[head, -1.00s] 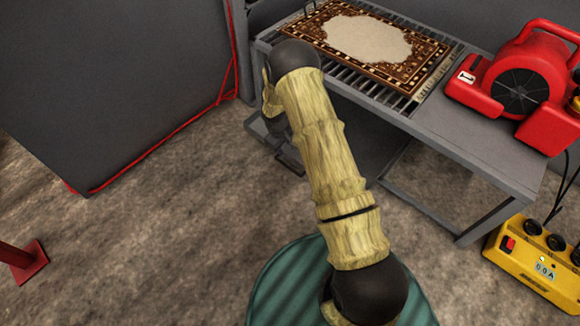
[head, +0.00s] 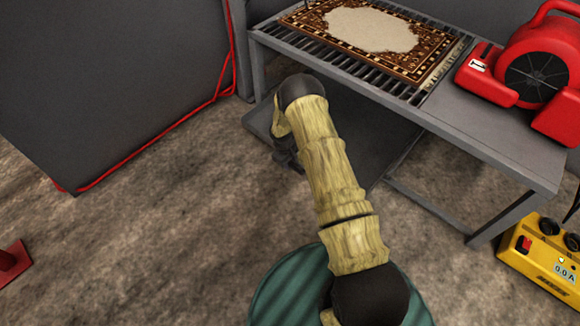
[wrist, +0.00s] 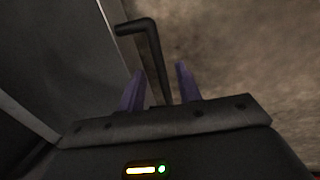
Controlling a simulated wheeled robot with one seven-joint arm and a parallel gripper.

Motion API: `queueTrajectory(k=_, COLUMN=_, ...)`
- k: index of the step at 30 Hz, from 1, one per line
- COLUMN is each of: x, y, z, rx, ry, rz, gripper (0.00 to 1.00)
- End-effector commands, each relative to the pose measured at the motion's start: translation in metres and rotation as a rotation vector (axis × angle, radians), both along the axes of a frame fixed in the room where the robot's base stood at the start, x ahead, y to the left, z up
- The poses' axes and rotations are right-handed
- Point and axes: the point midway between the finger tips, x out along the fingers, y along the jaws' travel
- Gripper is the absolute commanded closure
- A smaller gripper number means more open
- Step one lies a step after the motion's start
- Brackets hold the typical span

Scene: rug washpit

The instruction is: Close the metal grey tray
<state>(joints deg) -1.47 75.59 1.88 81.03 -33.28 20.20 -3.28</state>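The metal grey tray (head: 258,120) sits low under the slatted table. Its left end sticks out past the table's left side, so it stands at least partly open; my arm covers part of it. In the wrist view a grey panel (wrist: 70,60), which seems to be the tray, fills the left side. A dark bent handle (wrist: 152,45) runs down between my fingers. My gripper (wrist: 160,68) is open, with its two purple fingers apart on either side of the handle; I cannot tell whether they touch it. In the head view my gripper (head: 288,158) is small and dark at the tray's front.
The slatted table (head: 490,150) carries a patterned rug (head: 370,30) and a red blower (head: 535,75). A yellow control box (head: 545,255) stands on the floor at right. A dark grey panel (head: 110,80) with a red cable stands at left. Floor between is clear.

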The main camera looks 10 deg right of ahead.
Motion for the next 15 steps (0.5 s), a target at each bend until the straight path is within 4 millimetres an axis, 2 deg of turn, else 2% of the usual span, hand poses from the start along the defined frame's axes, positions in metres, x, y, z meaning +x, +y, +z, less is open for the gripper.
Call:
queueTrajectory(k=1, x=0.0005, y=-0.0009, z=-0.0083, rx=0.000, ry=0.000, rz=0.000, gripper=0.66)
queueTrajectory(k=3, x=0.0011, y=-0.0015, z=-0.0113, rx=0.000, ry=0.000, rz=0.000, gripper=0.66)
queueTrajectory(k=12, x=0.0015, y=-0.0018, z=-0.0116, rx=0.000, ry=0.000, rz=0.001, gripper=0.66)
queueTrajectory(k=15, x=0.0015, y=-0.0017, z=-0.0116, rx=0.000, ry=0.000, rz=0.001, gripper=0.83)
